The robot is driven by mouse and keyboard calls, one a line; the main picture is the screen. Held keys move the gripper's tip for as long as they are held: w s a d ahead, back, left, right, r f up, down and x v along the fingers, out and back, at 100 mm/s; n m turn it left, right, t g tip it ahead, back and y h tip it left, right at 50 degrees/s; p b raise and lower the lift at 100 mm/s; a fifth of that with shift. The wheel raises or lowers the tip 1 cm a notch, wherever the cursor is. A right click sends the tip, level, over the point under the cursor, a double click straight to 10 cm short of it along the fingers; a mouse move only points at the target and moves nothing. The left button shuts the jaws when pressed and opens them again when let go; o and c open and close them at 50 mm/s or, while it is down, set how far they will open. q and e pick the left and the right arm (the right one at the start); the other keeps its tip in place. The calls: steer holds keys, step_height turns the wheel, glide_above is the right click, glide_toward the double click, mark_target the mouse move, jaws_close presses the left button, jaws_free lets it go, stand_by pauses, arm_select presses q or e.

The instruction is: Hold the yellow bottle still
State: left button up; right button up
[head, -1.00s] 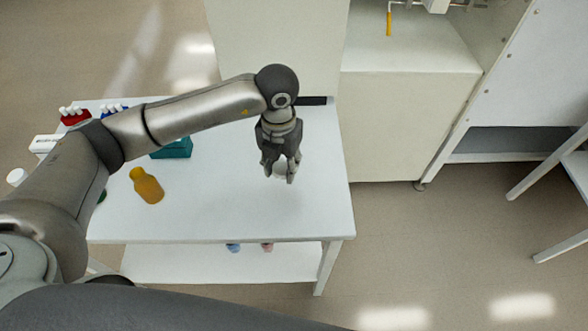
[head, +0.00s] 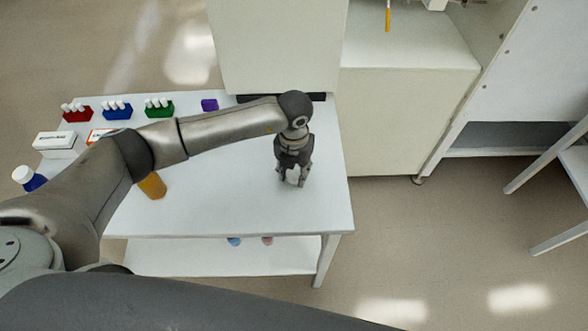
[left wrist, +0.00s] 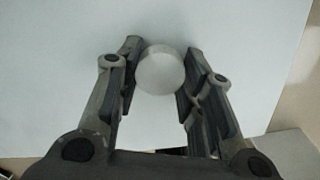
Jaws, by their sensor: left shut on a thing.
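The yellow bottle (head: 153,186) stands on the white table in the head view. My left arm hides its upper part. My left gripper (head: 293,180) is well to the right of the bottle, low over the right part of the table, and does not touch it. In the left wrist view the gripper (left wrist: 160,75) is shut on a white round thing (left wrist: 161,70), like a cap seen from above. I cannot tell whether this thing rests on the table. My right gripper is not in view.
Red (head: 77,114), blue (head: 117,110) and green (head: 159,108) racks with white-topped vials line the table's back edge, near a purple block (head: 209,105). A white box (head: 55,141) and a blue bottle (head: 29,178) are at left. The table's front right is clear.

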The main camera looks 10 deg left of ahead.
mark_target(294, 174)
arm_select(q)
steer(key=shift+f, duration=0.25)
steer(key=o, duration=1.1)
steer(key=shift+r, duration=0.15)
steer(key=shift+r, duration=0.3)
step_height(294, 174, up, 12)
steer(key=shift+f+b, duration=0.15)
steer(key=shift+b, duration=1)
steer(key=shift+s, duration=0.1)
